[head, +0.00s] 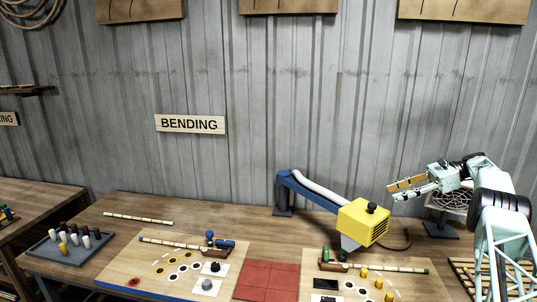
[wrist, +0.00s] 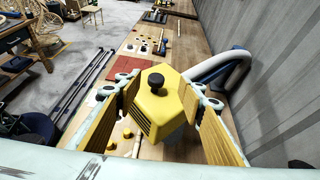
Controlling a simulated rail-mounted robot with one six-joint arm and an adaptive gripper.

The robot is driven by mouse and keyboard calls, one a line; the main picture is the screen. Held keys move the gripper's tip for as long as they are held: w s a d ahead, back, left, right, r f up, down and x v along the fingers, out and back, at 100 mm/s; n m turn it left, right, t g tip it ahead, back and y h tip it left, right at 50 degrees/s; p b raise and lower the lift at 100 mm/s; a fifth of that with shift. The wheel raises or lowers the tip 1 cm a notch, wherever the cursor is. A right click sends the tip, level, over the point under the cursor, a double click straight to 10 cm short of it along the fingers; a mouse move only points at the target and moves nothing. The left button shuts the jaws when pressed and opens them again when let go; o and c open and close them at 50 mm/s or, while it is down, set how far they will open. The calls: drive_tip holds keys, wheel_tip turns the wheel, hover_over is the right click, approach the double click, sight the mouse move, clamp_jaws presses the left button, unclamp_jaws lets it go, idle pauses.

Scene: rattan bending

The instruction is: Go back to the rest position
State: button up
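My gripper (head: 392,193) is raised above the right part of the workbench (head: 130,237) and points left. In the wrist view its two tan-padded fingers (wrist: 165,88) stand wide apart, with nothing held between them. Beyond the fingers is a yellow box-shaped head (wrist: 160,105) with a black knob. In the head view this yellow head (head: 362,224) hangs at the end of a blue arm, left of and below my gripper, apart from it.
Two pegged boards (head: 150,284) with canes and a red mat (head: 268,281) lie on the bench. A grey tray of pegs (head: 45,252) is at the left. A round fan-like grille (head: 449,201) stands behind my gripper. The wall (head: 230,80) is behind the bench; the air left of my gripper is free.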

drive_tip(key=s+a+r+n+h+b, duration=0.3)
drive_tip(key=a+r+n+h+b, duration=0.1)
drive_tip(key=a+r, duration=1.1)
drive_tip(key=s+a+r+n+h+b, duration=0.2)
drive_tip(key=s+a+r, duration=0.1)
drive_tip(key=s+a, duration=0.5)
drive_tip(key=s+a+r+n+h+b, duration=0.1)
drive_tip(key=s+a+r+n+b, duration=0.25)
drive_tip(key=s, duration=0.75)
drive_tip(key=s+a+f+n+h+b, duration=0.1)
drive_tip(key=s+a, duration=0.2)
drive_tip(key=s, duration=0.6)
drive_tip(key=s+a+f+n+h+b, duration=0.1)
drive_tip(key=s+a+n+h+b, duration=0.15)
drive_tip(key=s, duration=0.55)
drive_tip(key=s+a+f+n, duration=0.1)
drive_tip(key=s+a, duration=0.2)
drive_tip(key=s, duration=0.6)
drive_tip(key=s+f+n+b, duration=0.1)
drive_tip(key=s+f, duration=0.3)
drive_tip(key=s, duration=0.3)
drive_tip(key=s+f+n+t+h+b, duration=0.1)
drive_tip(key=s+f+n+b, duration=0.1)
drive_tip(key=s+f, duration=0.3)
drive_tip(key=s+f+n+t+h+b, duration=0.1)
drive_tip(key=s+f, duration=0.4)
drive_tip(key=s, duration=0.6)
drive_tip(key=shift+s+d+f+n, duration=0.15)
drive_tip(key=shift+d+f+n, duration=0.1)
drive_tip(key=shift+n, duration=0.45)
